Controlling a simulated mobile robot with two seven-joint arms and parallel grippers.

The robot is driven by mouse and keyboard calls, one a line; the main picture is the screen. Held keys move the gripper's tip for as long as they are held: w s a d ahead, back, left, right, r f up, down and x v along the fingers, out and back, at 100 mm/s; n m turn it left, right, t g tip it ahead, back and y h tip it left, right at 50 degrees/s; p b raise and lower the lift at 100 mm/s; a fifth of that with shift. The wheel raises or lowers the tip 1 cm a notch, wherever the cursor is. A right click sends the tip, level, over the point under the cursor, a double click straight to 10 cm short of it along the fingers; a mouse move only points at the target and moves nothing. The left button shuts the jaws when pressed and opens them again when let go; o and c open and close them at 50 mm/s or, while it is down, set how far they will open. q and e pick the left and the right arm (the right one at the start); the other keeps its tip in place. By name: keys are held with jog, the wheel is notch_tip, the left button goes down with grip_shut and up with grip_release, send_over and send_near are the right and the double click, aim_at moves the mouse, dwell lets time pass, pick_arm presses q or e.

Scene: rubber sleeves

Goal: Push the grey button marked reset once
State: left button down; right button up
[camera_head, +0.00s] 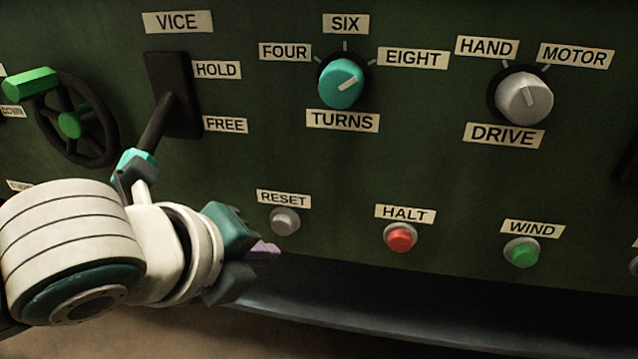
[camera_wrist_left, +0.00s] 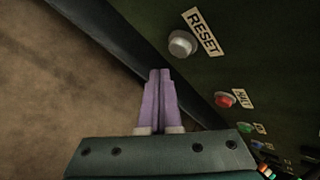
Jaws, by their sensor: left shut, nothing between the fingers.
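The grey button (camera_head: 285,221) sits on the dark green panel under a label that reads RESET (camera_head: 284,199). In the left wrist view the grey button (camera_wrist_left: 182,43) is above and slightly right of the fingertips, with its label beside it. My left gripper (camera_head: 268,250) is shut and empty, its purple fingers just below and left of the button in the head view. In the left wrist view my left gripper (camera_wrist_left: 160,75) has its two fingers together, apart from the button. My right gripper is not in view.
A red HALT button (camera_head: 400,238) and a green WIND button (camera_head: 522,252) lie to the right. Above are a teal TURNS knob (camera_head: 341,84), a grey DRIVE knob (camera_head: 524,98) and a VICE lever (camera_head: 158,127). A green-handled wheel (camera_head: 72,124) is at left. A dark ledge (camera_head: 400,303) runs below.

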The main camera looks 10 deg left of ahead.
pick_arm(q)
jog(key=shift+w, duration=0.8)
jog(key=shift+w+r, duration=0.1)
dwell(1.4)
jog(key=shift+w+d, duration=0.1)
jog(key=shift+w, duration=0.2)
jog(key=shift+w, duration=0.3)
dwell(0.6)
dwell(0.3)
jog(key=shift+s+p, duration=0.75)
jog(key=shift+p, duration=0.25)
